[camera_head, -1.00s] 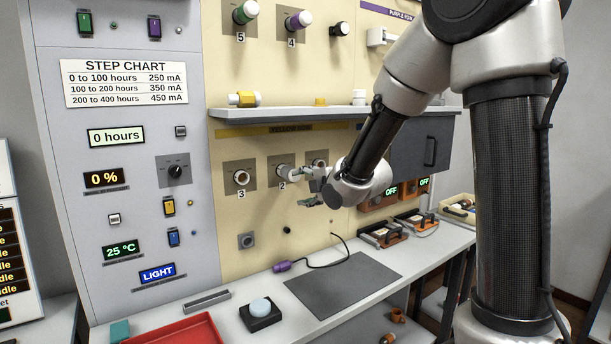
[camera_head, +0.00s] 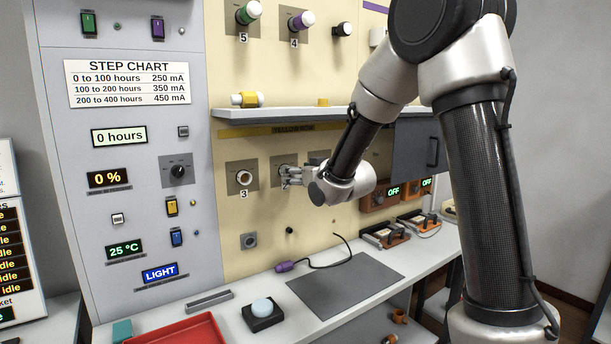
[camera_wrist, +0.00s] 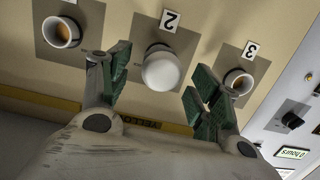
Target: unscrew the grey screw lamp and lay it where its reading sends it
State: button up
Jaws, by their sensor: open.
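A lamp with a white dome (camera_wrist: 161,70) sits in socket 2 of the yellow row, pointing out of the panel. Its collar is mostly hidden behind the dome, so its colour is hard to tell. My gripper (camera_wrist: 158,80) is open, with one green-padded finger on each side of the lamp in the wrist view. I cannot tell how far the fingertips reach along it. In the head view my gripper (camera_head: 287,174) is in front of socket 2 and hides most of the lamp.
Socket 3 (camera_head: 243,178) beside it is empty, and another empty socket (camera_wrist: 62,31) is on the other side. A shelf (camera_head: 290,117) runs above the row. Below are a dark mat (camera_head: 345,283), a red tray (camera_head: 185,331) and a black block with a pale button (camera_head: 262,309).

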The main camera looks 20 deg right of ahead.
jog(key=shift+x, duration=1.25)
jog(key=c, duration=1.3)
jog(key=shift+c, duration=0.2)
jog(key=shift+s+d, duration=0.1)
jog(key=shift+s, duration=0.1)
jog(key=shift+v, duration=1.2)
jog(key=shift+s+f, duration=0.2)
jog(key=shift+v, duration=0.85)
jog(key=shift+f, duration=0.1)
